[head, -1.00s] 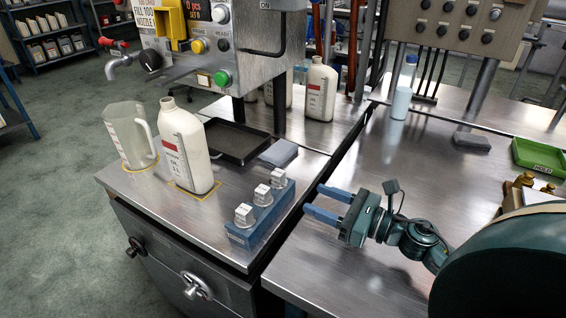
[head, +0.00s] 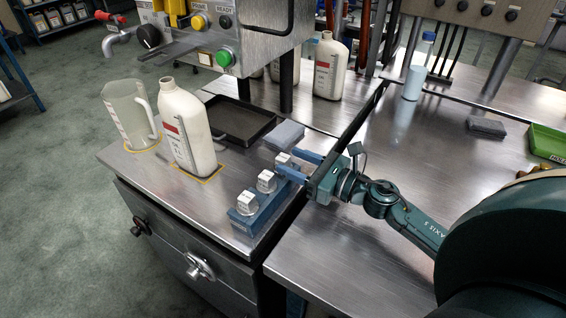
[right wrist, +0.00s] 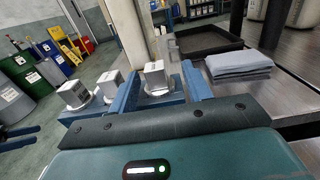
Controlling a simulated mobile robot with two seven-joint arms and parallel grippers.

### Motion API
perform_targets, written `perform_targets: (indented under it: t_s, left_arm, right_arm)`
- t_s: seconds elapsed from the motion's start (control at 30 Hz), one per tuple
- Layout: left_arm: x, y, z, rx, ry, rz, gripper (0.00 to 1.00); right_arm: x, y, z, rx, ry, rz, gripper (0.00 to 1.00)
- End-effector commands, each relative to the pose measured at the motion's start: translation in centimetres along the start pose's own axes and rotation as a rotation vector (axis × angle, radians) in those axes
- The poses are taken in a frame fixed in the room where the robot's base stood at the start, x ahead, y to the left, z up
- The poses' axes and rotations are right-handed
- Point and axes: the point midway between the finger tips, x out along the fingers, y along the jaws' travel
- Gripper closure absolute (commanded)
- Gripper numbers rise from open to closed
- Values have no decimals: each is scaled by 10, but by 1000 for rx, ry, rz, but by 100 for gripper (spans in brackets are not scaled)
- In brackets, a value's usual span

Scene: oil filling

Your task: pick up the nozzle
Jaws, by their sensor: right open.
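Three small nozzles with pale block-shaped tops stand in a row on a blue rack (head: 247,224): a near one (head: 246,201), a middle one (head: 266,181) and a far one (head: 282,160). My right gripper (head: 293,163) is open at the rack's far end, fingers level with the far nozzle. In the right wrist view the far nozzle (right wrist: 155,76) shows between the spread fingertips (right wrist: 160,82); I cannot tell whether either finger touches it. The other two nozzles stand left of the fingers there.
A white oil bottle (head: 187,130) and a clear jug (head: 130,118) stand left of the rack. A black tray (head: 240,122) and folded grey cloth (head: 286,134) lie behind it. The filling machine (head: 262,35) overhangs the back. The steel table (head: 385,160) on the right is mostly clear.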

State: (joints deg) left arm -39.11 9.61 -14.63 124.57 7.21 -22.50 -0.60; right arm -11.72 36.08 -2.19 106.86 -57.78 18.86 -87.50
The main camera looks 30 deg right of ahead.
Motion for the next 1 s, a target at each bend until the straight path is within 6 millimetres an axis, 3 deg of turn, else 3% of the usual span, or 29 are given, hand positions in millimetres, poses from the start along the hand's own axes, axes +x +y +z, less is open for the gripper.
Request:
perform_targets:
  t_s: [0.3, 0.63, 1.0]
  left_arm:
    - [-5, 0, -8, 17, -4, -6, 52]
    - [-4, 0, -6, 24, -9, -6, 52]
    - [-4, 1, -6, 23, -10, -4, 52]
  right_arm:
    - [43, 6, -5, 0, -2, -1, 51]
    - [49, 6, -7, 1, 0, 0, 52]
    - [49, 6, -7, 1, 0, 0, 82]
